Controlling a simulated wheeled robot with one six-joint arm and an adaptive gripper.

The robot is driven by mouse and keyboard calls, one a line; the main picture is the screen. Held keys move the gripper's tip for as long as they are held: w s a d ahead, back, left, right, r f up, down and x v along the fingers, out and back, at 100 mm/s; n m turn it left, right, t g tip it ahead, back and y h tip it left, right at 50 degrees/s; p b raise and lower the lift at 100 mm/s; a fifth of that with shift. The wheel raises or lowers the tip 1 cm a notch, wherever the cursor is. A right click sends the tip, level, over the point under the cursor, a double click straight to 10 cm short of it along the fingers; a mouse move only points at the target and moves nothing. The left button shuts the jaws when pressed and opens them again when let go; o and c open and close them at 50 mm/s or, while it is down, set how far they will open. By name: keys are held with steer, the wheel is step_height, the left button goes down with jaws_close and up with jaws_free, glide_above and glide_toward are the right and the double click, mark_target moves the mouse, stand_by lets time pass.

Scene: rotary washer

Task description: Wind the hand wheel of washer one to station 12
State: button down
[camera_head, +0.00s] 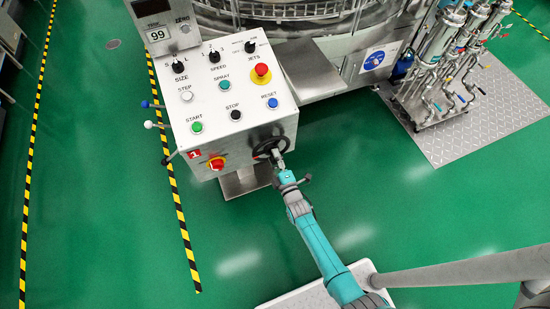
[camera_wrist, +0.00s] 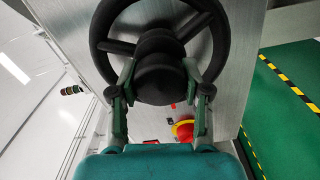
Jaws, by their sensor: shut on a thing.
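The black hand wheel (camera_head: 261,144) is on the front face of the washer's control box, right of a red tag (camera_head: 194,154) marked 1. It also fills the top of the wrist view (camera_wrist: 99,30), with its spokes and thick hub showing. My gripper (camera_head: 279,161) is at the wheel's front. In the wrist view my gripper (camera_wrist: 159,82) has one finger on each side of the hub and is shut on it. The far side of the hub is hidden. A display (camera_head: 158,35) on the box above the panel reads 99.
The sloping panel (camera_head: 232,101) carries knobs, buttons and a red emergency stop (camera_head: 261,71). A red and yellow switch (camera_head: 216,163) is left of the wheel. Coloured levers (camera_head: 149,124) stick out at the box's left. Pipework (camera_head: 440,60) stands at right. Green floor is clear around.

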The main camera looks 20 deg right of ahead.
steer(key=c, duration=0.5)
jaws_free()
steer(key=s, duration=1.2)
steer(key=s+r+m, duration=0.3)
steer(key=s+m, duration=0.1)
steer(key=s, duration=0.7)
steer(key=s+r+m+g, duration=0.1)
steer(key=s+r+m, duration=0.4)
steer(key=s+r, duration=0.5)
steer(key=s+r+m+g, duration=0.2)
steer(key=s+r+m, duration=0.4)
steer(key=s+r, duration=0.4)
step_height(320, 180, up, 6)
steer(key=shift+s+a+f, duration=0.15)
steer(key=shift+s+f, duration=0.1)
